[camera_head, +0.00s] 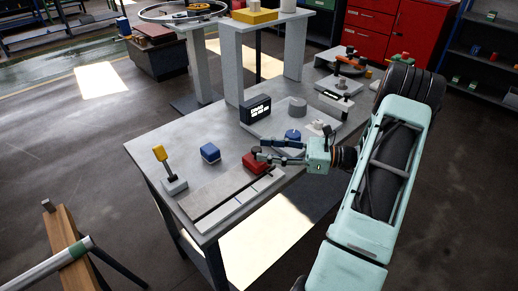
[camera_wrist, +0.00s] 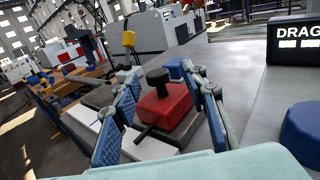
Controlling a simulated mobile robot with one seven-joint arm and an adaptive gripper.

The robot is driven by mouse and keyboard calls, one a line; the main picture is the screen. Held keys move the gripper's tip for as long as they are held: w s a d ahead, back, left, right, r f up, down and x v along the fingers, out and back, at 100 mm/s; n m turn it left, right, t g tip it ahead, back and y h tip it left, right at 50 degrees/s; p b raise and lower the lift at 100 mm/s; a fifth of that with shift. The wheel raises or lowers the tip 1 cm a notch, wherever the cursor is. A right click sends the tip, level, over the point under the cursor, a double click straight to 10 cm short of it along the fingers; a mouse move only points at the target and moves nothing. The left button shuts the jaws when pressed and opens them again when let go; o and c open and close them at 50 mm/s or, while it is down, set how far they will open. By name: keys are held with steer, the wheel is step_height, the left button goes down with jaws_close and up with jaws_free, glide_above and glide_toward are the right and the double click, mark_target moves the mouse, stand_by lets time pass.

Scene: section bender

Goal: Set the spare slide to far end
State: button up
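A red block with a black knob on top (camera_head: 254,163) sits on the grey bench (camera_head: 150,142), at the right end of a dark slot along a pale marked strip (camera_head: 236,208). In the wrist view the red block (camera_wrist: 166,106) is ahead, with a thin dark rod sticking out of its near side. My gripper (camera_head: 260,149) is open at the block. In the wrist view its blue-padded fingers (camera_wrist: 163,76) stand apart on either side of the block and knob, with visible gaps. I cannot tell whether either finger touches.
A blue block (camera_head: 210,153) and a yellow-topped lever on a grey base (camera_head: 173,183) stand left on the bench. A dark sign box (camera_head: 255,109), a grey cylinder (camera_head: 297,107) and a blue round knob (camera_head: 293,135) stand behind. The bench between the blue block and lever is clear.

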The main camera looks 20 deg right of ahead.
steer(key=v, duration=0.9)
steer(key=shift+a, duration=0.1)
